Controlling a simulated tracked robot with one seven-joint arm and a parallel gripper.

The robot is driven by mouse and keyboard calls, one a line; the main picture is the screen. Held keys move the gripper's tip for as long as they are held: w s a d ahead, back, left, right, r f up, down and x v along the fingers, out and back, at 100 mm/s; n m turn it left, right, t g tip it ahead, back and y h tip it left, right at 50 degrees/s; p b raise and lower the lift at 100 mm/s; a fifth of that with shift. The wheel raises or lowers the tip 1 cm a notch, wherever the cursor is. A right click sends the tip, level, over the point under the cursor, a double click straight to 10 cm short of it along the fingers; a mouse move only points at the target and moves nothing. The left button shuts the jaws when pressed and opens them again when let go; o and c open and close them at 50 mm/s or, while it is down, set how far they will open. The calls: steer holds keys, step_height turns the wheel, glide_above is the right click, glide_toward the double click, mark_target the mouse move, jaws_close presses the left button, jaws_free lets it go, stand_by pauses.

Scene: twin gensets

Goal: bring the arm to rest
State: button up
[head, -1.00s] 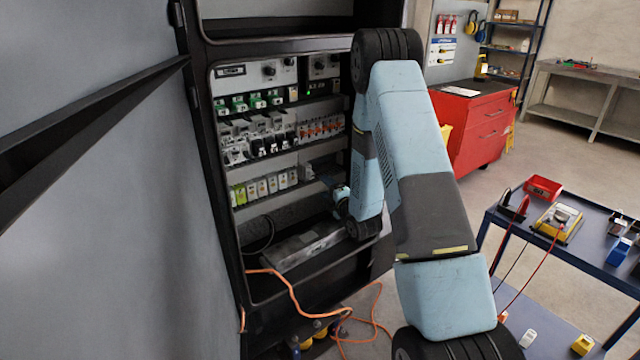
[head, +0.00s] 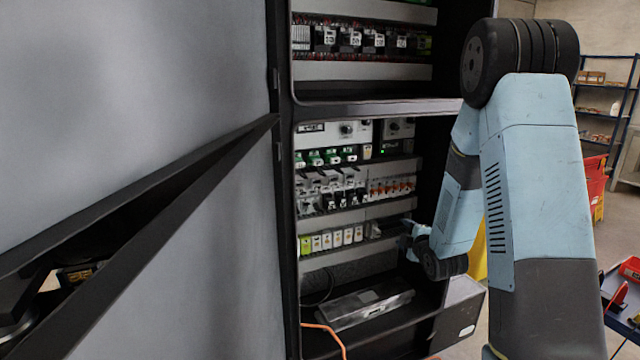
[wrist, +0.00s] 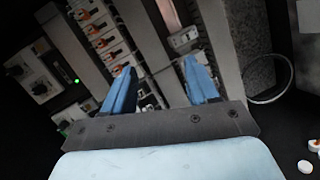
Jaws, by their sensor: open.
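My arm, pale blue and dark grey, rises at the right of the head view and bends down toward an open electrical cabinet (head: 285,200). My gripper (wrist: 158,82) shows in the wrist view with two blue fingers spread apart and nothing between them. In the head view the gripper end is small and partly hidden by my wrist, close to the right end of the lower device rows. In the wrist view the cabinet's rows of breakers (wrist: 108,42) lie beyond the fingers. I cannot tell whether the fingertips touch anything.
A grey cabinet door (head: 130,120) with a dark bar fills the left. A flat grey box (head: 368,303) lies on the cabinet floor, with an orange cable (head: 328,332) near it. A red cabinet (head: 594,185) and a blue trolley (head: 618,318) stand at the right.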

steer(key=s+r+m+g+h, duration=0.3)
steer(key=s+r+m+g, duration=0.2)
steer(key=s+r+m, duration=0.65)
steer(key=s+a+r+m+g, duration=0.1)
steer(key=s+r, duration=0.4)
steer(key=s, duration=0.8)
steer(key=s+a+r+m+g, duration=0.1)
steer(key=s+r+m+g, duration=0.2)
steer(key=s, duration=1.1)
steer(key=shift+a+r+m+g+y, duration=0.3)
steer(key=shift+r+m, duration=0.45)
steer(key=shift+r, duration=0.1)
steer(key=shift+w, duration=0.1)
steer(key=shift+c, duration=0.3)
